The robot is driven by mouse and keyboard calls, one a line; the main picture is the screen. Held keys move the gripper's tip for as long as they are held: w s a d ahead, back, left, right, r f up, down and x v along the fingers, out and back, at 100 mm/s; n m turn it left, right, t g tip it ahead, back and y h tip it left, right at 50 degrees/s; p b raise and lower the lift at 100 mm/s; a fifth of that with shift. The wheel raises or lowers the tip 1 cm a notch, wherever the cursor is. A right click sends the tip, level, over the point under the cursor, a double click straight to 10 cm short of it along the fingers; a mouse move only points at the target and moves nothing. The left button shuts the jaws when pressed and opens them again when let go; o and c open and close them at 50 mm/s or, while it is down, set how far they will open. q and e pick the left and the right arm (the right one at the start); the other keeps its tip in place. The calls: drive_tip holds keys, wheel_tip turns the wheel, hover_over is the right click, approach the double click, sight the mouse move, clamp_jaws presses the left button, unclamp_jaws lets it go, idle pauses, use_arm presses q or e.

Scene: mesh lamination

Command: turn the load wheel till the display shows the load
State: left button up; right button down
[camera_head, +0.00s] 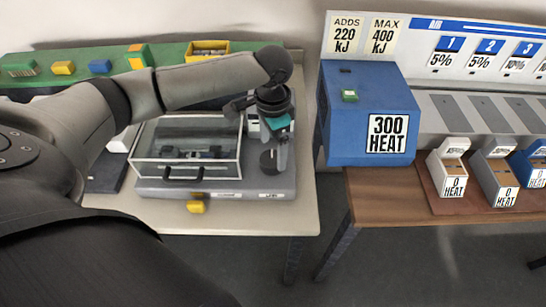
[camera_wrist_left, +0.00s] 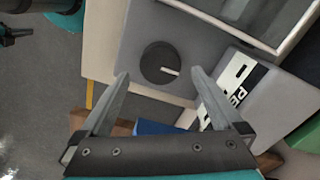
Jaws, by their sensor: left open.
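The load wheel (camera_wrist_left: 160,63) is a dark round knob with a white pointer mark, on a grey machine face in the left wrist view. In the head view the wheel (camera_head: 267,161) shows beside my gripper. My left gripper (camera_wrist_left: 158,74) is open, its fingertips on either side of the wheel in that view; I cannot tell whether they touch it. In the head view the left gripper (camera_head: 281,152) points down at the right end of the machine. A black-and-white display (camera_wrist_left: 236,82) stands on a grey block near the wheel; its reading is not legible.
The grey machine (camera_head: 240,187) has a clear-walled box (camera_head: 185,143) with dark handles. To the right, across a gap between tables, stands a blue box (camera_head: 345,130) marked "300 HEAT". Several small bins marked "0 HEAT" stand beyond it.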

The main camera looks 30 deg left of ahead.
sight(273, 158)
use_arm(q)
drive_tip(key=shift+f+b, duration=0.3)
drive_tip(key=shift+f, duration=1.45)
drive_tip(key=shift+r, duration=0.1)
drive_tip(key=c, duration=1.3)
